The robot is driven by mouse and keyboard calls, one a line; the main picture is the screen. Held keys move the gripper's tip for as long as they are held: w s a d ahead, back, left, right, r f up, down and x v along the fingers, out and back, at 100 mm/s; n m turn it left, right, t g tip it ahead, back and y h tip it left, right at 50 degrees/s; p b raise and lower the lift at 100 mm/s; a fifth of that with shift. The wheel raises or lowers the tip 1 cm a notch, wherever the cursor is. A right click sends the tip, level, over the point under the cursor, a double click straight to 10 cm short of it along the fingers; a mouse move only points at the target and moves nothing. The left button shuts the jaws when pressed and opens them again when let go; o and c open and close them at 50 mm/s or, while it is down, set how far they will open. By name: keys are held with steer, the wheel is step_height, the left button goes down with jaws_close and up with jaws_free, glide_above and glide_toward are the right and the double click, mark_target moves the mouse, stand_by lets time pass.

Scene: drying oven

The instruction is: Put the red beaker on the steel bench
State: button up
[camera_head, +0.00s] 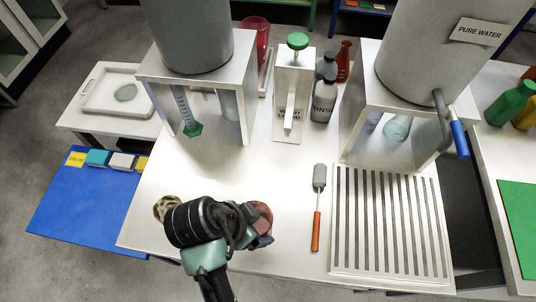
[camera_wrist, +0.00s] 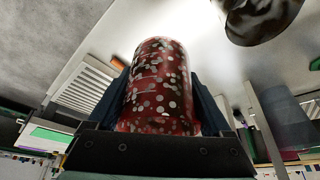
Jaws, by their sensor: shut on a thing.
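A red beaker (camera_wrist: 160,90) with pale spots or drops fills the middle of the wrist view. My gripper (camera_wrist: 162,115) is shut on it, with a dark finger on each side. In the head view the red beaker (camera_head: 262,213) shows only in part behind my gripper (camera_head: 256,228), over the front of a pale metal-topped bench (camera_head: 270,170). I take this for the steel bench. The beaker seems held above the top; the gap beneath it is hidden.
A slotted drain rack (camera_head: 388,225) and a brush with an orange handle (camera_head: 318,205) lie on the right. Two tank stands and a green-topped dispenser (camera_head: 294,85) stand behind. A round brown object (camera_head: 162,208) is partly hidden by my arm. Bare top lies around the middle.

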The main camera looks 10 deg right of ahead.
steer(key=shift+f, duration=0.25)
step_height(320, 180, down, 5)
steer(key=shift+w+d+f+b, duration=0.1)
steer(key=shift+b, duration=0.35)
steer(key=shift+f, duration=2)
steer(key=shift+b, duration=0.3)
